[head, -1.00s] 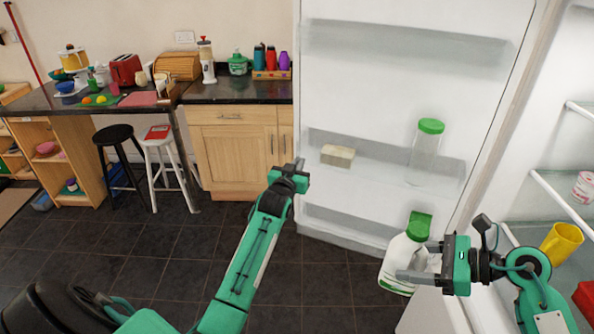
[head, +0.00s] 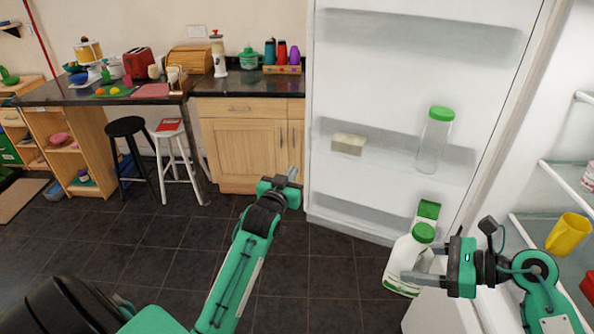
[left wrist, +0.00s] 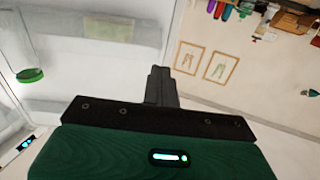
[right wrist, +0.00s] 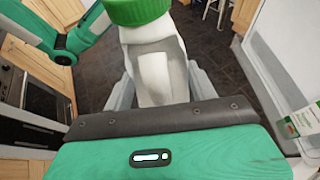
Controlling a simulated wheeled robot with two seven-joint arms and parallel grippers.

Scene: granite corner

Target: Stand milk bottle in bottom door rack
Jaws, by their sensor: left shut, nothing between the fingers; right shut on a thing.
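The milk bottle (head: 402,264) is white with a green cap. My right gripper (head: 418,276) is shut on it and holds it upright, slightly tilted, in front of the open fridge door. In the right wrist view the bottle (right wrist: 158,65) shows between the fingers. The bottom door rack (head: 350,212) is the lowest clear shelf on the door, behind the bottle. A green-and-white carton (head: 429,210) is at its right end, partly hidden by the bottle. My left gripper (head: 291,178) is shut and empty, left of the door.
The middle door rack holds a pale block (head: 348,144) and a clear green-lidded jar (head: 435,140). Fridge shelves with a yellow cup (head: 567,234) are at right. A wooden cabinet (head: 243,145) and stools (head: 176,160) stand at left. The left part of the bottom rack looks clear.

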